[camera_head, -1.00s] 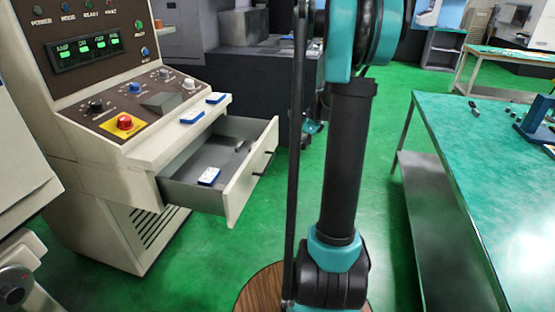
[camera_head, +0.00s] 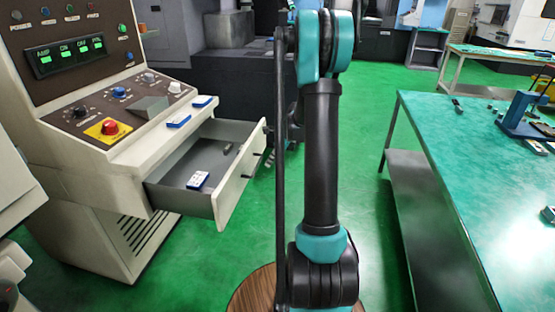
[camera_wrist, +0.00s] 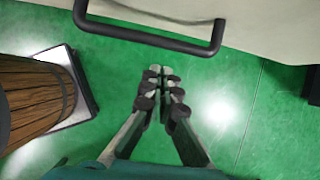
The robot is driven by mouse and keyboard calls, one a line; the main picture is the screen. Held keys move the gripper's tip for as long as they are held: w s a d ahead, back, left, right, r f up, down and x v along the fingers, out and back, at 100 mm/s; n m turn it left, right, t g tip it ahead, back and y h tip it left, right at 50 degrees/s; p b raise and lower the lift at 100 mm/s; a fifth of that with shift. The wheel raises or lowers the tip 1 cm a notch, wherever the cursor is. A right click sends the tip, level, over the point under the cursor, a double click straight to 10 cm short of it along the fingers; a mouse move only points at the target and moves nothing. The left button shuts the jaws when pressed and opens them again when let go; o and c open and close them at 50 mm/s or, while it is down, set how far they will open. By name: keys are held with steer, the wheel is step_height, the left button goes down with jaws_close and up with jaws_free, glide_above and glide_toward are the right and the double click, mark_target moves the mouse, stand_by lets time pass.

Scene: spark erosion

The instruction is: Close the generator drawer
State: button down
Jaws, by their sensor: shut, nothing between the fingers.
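The generator cabinet (camera_head: 95,190) stands at the left in the head view, with a control panel on top. Its drawer (camera_head: 228,200) is pulled out, and a blue-and-white box (camera_head: 198,180) and a small dark item (camera_head: 228,149) lie inside. The drawer's dark handle (camera_head: 256,163) is on its cream front; the handle also shows at the top of the wrist view (camera_wrist: 150,38). My gripper (camera_wrist: 162,72) is shut and empty, apart from the handle and below it in the wrist picture. In the head view my gripper is hidden behind my arm.
A green-topped workbench (camera_head: 440,150) with tools stands at the right.

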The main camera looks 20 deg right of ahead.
steer(key=shift+w+a+r, duration=0.15)
steer(key=shift+w+a, duration=0.25)
steer(key=shift+a, duration=0.25)
steer(key=shift+a, duration=0.15)
steer(key=w+a, duration=0.4)
steer(key=a, duration=0.4)
steer(key=w+a, duration=0.5)
steer(key=a, duration=0.2)
steer(key=w+a, duration=0.4)
steer(key=a, duration=0.4)
steer(key=shift+w+a, duration=0.3)
steer(key=shift+w, duration=0.05)
steer(key=shift+a+r, duration=0.1)
